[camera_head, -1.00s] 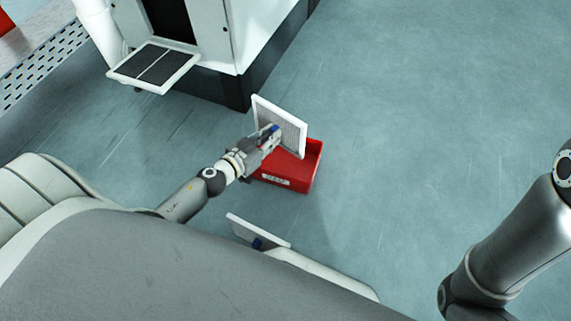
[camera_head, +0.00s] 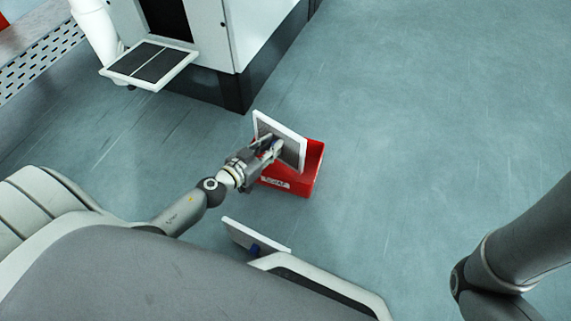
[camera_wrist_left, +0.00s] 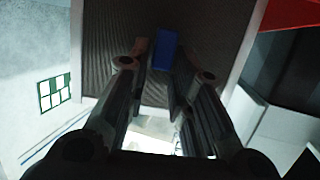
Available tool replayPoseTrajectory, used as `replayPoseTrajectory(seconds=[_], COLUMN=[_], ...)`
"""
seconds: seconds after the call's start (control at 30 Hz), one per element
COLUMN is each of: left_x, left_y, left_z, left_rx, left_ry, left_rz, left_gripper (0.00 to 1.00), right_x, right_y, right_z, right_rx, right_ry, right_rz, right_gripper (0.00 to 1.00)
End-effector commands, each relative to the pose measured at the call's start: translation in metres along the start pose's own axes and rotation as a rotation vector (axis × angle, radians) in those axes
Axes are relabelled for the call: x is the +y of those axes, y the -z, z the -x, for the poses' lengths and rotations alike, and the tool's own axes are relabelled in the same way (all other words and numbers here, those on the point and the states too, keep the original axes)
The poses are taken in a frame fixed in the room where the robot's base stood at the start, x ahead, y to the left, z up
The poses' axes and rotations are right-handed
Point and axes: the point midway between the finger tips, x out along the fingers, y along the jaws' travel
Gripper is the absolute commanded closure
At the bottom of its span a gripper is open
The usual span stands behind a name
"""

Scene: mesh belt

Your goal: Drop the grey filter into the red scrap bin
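The grey filter (camera_head: 292,154) is a flat grey panel in a white frame, held tilted over the red scrap bin (camera_head: 315,168). The bin stands on the floor, partly hidden behind the filter and gripper. My left gripper (camera_head: 274,147) is at the filter's near face. In the left wrist view the fingers (camera_wrist_left: 165,72) are closed about the filter's blue tab (camera_wrist_left: 165,48), with the grey panel (camera_wrist_left: 112,35) behind it. The filter looks clear of the bin floor; whether it touches the rim I cannot tell. My right arm shows at the right edge, its gripper out of view.
Another white-framed panel with a blue tab (camera_head: 238,235) is at the lower middle, partly hidden by my body. A white-framed tray with a dark panel (camera_head: 150,62) juts from a white cabinet (camera_head: 262,45). The floor right of the bin is clear.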

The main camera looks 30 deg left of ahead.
Motion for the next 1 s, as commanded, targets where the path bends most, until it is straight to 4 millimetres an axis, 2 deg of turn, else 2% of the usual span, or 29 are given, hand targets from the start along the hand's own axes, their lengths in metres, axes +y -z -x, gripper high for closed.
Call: replayPoseTrajectory(seconds=[0.03, 0.1, 0.4, 0.53, 0.67, 1.0], left_x=[0.000, 0.000, 0.000, 0.001, 0.000, 0.001], left_y=[0.000, 0.000, -0.001, -0.002, -0.002, -0.002], left_z=[0.000, 0.000, 0.001, 0.007, 0.023, 0.082], left_rx=[0.000, 0.000, -0.001, -0.002, -0.002, -0.003], left_ry=[0.000, 0.000, 0.000, -0.001, 0.000, 0.001], left_rz=[0.000, 0.000, 0.000, 0.002, 0.003, 0.005], left_gripper=[0.68, 0.60, 0.60, 0.60, 0.60, 0.60], right_x=[0.000, 0.000, 0.000, 0.000, 0.000, 0.000], right_y=[0.000, 0.000, -0.001, -0.001, -0.001, -0.001], right_z=[0.000, 0.000, 0.001, 0.001, 0.001, 0.000], right_rx=[0.000, 0.000, -0.004, -0.003, -0.002, -0.001], right_ry=[0.000, 0.000, -0.001, -0.001, -0.001, -0.001], right_rz=[0.000, 0.000, 0.000, 0.000, 0.000, 0.000], right_gripper=[0.60, 0.60, 0.60, 0.60, 0.60, 0.60])
